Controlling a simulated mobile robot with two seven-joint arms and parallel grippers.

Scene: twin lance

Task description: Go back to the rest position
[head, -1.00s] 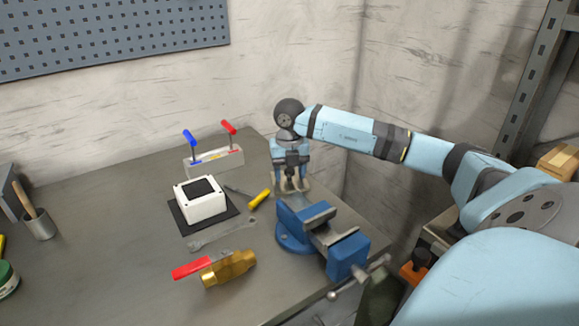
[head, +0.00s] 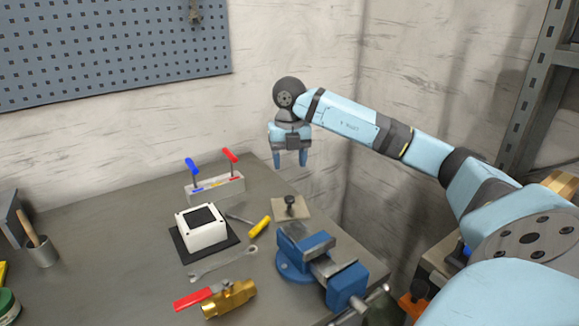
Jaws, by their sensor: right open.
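My right gripper (head: 290,160) hangs in the air above the back right part of the workbench (head: 110,225), fingers pointing down. It is open, with nothing between its fingers. Below it, a small beige plate with a black knob (head: 291,207) lies on the bench, apart from the fingers. My right arm reaches in from the right side. My left gripper does not show.
A blue vise (head: 318,265) stands at the bench's right edge. A block with red and blue levers (head: 214,188), a white box (head: 202,232) on a dark pad, a screwdriver (head: 258,227), a wrench (head: 222,264) and a brass valve (head: 230,299) lie nearby. Walls stand behind.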

